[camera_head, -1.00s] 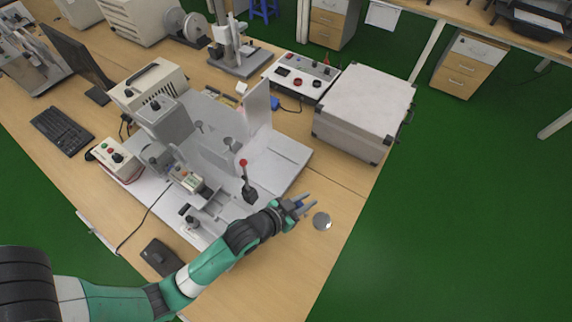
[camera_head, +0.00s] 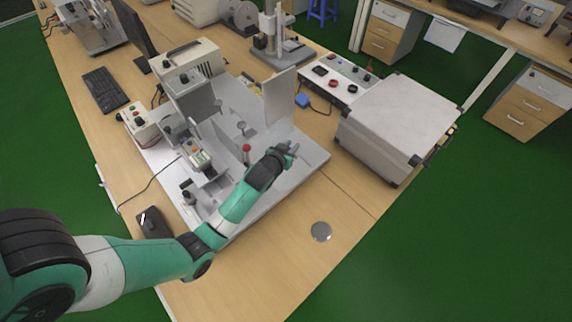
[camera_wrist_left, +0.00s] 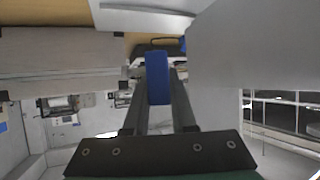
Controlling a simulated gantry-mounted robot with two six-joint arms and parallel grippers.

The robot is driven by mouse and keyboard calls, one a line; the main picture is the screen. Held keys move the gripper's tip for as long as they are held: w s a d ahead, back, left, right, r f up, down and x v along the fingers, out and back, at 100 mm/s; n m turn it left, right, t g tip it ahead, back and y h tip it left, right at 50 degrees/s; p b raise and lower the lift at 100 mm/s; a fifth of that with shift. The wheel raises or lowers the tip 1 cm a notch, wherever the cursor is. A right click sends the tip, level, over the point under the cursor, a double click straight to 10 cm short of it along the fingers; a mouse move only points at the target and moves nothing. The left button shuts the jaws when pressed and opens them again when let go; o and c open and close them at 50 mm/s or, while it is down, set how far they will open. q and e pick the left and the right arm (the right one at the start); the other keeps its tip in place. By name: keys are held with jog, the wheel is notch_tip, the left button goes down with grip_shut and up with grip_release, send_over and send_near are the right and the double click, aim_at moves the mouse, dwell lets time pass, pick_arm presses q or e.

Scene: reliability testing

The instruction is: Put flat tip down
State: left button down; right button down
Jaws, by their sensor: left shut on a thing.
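My left gripper (camera_head: 291,149) is over the white base plate of the testing machine (camera_head: 300,172), to the right of the red-knobbed lever (camera_head: 246,148). In the left wrist view the gripper (camera_wrist_left: 156,75) is shut on a small blue block (camera_wrist_left: 158,80), gripped between the two grey fingers. This block may be the flat tip; its lower end is not clear. In the head view the block is too small to make out. An upright pale panel (camera_head: 280,97) of the machine stands just behind the gripper. My right gripper is not in view.
A large grey case (camera_head: 398,120) and a control box (camera_head: 335,82) stand right of the machine.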

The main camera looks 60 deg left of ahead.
pick_arm(q)
notch_tip(320, 180, down, 5)
jog(key=shift+r+b, duration=0.2)
jog(key=shift+b, duration=0.4)
jog(key=shift+d+f+b, duration=0.1)
jog(key=shift+f+b, duration=0.9)
jog(key=shift+f, duration=0.95)
jog(key=c, duration=0.7)
grip_release()
jog(key=shift+c, duration=0.2)
jog(key=shift+r+p, duration=0.3)
jog(key=shift+p, duration=0.05)
jog(key=p+v, duration=0.4)
jog(key=v, duration=0.8)
jog(key=shift+s+f, duration=0.1)
jog(key=shift+f, duration=0.1)
